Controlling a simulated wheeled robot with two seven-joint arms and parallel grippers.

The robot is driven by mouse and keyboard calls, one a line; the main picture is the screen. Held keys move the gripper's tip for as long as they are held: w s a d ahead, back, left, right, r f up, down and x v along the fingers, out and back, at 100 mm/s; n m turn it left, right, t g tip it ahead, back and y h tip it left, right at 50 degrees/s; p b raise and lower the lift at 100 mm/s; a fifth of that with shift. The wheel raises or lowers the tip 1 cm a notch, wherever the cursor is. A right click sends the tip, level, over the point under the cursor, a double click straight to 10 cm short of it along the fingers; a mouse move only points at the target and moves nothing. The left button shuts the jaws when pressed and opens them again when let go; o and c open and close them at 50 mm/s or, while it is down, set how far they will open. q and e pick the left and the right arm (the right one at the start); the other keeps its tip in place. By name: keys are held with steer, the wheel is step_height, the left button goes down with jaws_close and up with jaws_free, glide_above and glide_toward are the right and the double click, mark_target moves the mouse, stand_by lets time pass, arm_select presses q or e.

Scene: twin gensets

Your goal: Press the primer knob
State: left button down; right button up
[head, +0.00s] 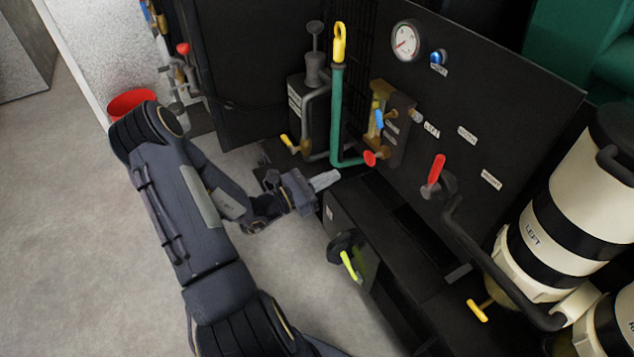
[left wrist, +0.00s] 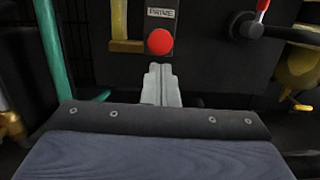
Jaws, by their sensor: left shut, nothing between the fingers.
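The primer knob (left wrist: 159,41) is a round red knob below a "PRIME" label (left wrist: 160,12) in the left wrist view. In the head view a red knob (head: 370,158) sits at the lower end of the brass fitting on the black panel. My left gripper (head: 325,180) is shut and empty, with its fingers pointing at the panel, a little short of and below that red knob. In the left wrist view the shut fingertips (left wrist: 160,72) show just under the knob; I cannot tell whether they touch it. My right gripper is not in view.
A green pipe with a yellow loop (head: 338,100) stands left of the knob. A red lever (head: 436,170) and white cylinder marked LEFT (head: 553,225) are to the right. A black ledge (head: 385,235) lies below. The floor (head: 60,240) at left is clear.

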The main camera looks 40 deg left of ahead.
mark_target(366, 160)
arm_select(q)
steer(key=x, duration=0.8)
steer(key=x, duration=0.2)
steer(key=shift+w+d+f, duration=0.1)
steer(key=shift+w, duration=0.2)
